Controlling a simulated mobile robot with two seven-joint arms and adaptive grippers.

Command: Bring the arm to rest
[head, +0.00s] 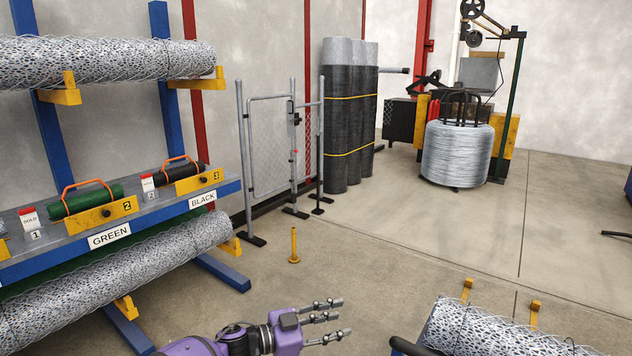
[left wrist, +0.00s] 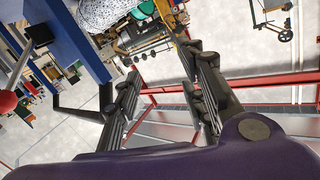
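My left gripper (head: 334,318) is at the bottom middle of the head view, on the end of my purple arm. Its grey fingers point to the right and are spread apart with nothing between them. It hangs over the concrete floor, clear of the racks. In the left wrist view its fingers (left wrist: 165,95) also stand apart, with only distant floor and racks behind them. My right gripper does not show in either view.
A blue rack (head: 228,188) with mesh rolls and green and black rolls stands at left. A yellow post (head: 294,246) stands on the floor beyond my gripper. A mesh roll (head: 490,330) lies at lower right. A wire coil (head: 456,153) stands at the back. The middle floor is free.

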